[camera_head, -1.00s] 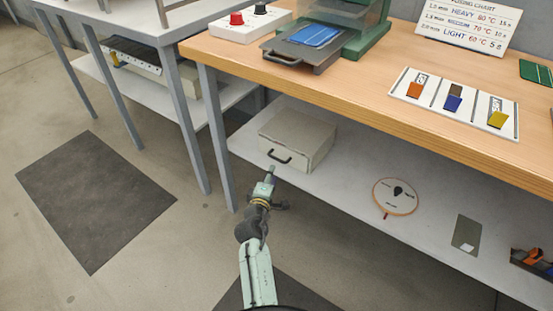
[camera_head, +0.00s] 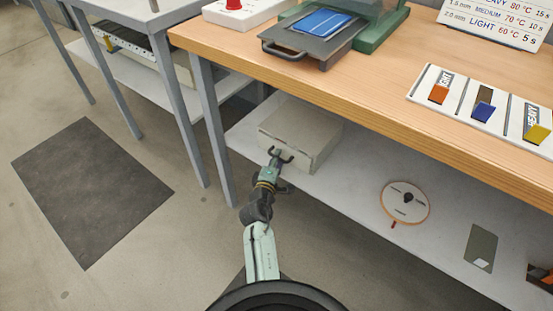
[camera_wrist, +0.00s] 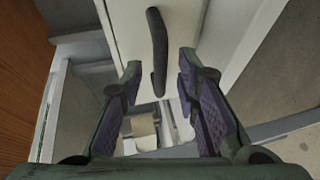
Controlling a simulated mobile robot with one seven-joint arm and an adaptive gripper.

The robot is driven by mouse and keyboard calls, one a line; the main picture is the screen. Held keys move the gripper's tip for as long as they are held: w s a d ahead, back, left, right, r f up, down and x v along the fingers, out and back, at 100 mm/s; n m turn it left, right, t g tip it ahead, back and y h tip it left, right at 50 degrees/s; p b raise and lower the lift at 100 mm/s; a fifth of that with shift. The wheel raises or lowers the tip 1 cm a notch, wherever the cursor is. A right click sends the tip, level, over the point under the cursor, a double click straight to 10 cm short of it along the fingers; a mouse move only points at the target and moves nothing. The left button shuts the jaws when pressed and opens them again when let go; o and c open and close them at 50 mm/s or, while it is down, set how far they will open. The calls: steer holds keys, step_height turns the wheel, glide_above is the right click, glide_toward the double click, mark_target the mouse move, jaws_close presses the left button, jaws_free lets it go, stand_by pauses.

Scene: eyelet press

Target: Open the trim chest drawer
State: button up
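The trim chest (camera_head: 311,137) is a pale grey box on the white shelf under the wooden bench. The dark bar handle (camera_wrist: 157,45) on the chest front also shows in the head view (camera_head: 289,158). My gripper (camera_wrist: 160,72) is open, with its purple-padded fingers on either side of the handle's near end. I see gaps between fingers and handle, so it is not gripped. In the head view, my gripper (camera_head: 276,157) is right at the handle and hides part of it.
The wooden bench top (camera_head: 380,90) overhangs the shelf (camera_head: 350,165). A bench leg (camera_head: 211,130) stands left of the chest. A dark mat (camera_head: 90,190) lies on open floor.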

jaws_close()
stand_by(0.7)
